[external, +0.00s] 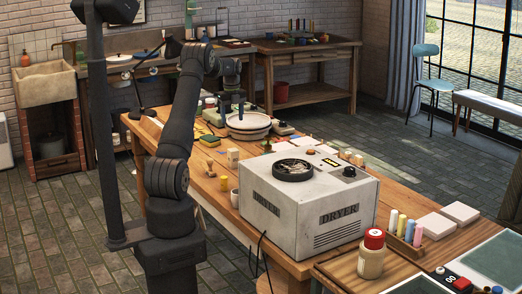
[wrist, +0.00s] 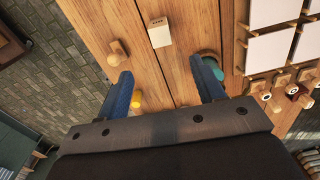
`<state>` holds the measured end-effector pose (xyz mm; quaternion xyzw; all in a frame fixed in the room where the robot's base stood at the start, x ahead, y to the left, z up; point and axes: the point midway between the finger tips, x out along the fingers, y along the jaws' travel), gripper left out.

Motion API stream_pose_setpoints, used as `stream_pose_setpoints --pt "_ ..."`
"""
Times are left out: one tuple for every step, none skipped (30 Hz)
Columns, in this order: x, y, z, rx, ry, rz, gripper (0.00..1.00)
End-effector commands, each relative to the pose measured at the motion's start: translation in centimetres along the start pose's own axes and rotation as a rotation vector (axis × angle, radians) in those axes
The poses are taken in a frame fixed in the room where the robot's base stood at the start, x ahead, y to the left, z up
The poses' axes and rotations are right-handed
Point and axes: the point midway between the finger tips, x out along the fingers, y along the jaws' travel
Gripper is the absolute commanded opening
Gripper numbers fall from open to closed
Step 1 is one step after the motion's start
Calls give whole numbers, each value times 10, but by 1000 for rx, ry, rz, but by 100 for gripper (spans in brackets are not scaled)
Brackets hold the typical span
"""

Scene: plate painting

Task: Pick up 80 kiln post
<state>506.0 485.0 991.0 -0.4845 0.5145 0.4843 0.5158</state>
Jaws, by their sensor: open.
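A cream block with small dark lettering (wrist: 159,33) stands on the wooden table in the wrist view, ahead of my gripper and between the lines of its fingers. It looks like the kiln post, but I cannot read its number. A pale block in the external view (external: 232,156) looks like the same one. My gripper (wrist: 160,67) is open, with two blue fingers apart and nothing between them.
A wooden knobbed piece (wrist: 118,53) stands left of the block, and a teal round thing (wrist: 212,63) lies by the right finger. White tiles (wrist: 271,57) fill the right side. The large dryer (external: 308,207) stands at the table's near end.

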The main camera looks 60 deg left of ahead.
Motion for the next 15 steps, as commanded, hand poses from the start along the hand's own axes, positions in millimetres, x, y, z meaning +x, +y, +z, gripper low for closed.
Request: stream_pose_setpoints --pt "7 0 -1 4 4 3 62" --pt "12 1 -1 4 5 5 62" --pt "19 1 -1 3 6 5 62" --pt "25 1 -1 3 5 5 62" --pt "32 1 -1 3 5 5 62" --pt "41 1 -1 2 5 5 62" --pt "48 1 -1 2 6 5 62" --pt "55 1 -1 2 5 5 62" --pt "63 1 -1 1 5 4 62" --pt "70 1 -1 1 5 4 62" --pt "77 1 -1 1 5 4 62" --pt "85 1 -2 1 5 5 62" --pt "90 1 -1 1 4 4 62" --pt "96 1 -1 1 4 4 62" --pt "102 1 -1 0 4 4 62"
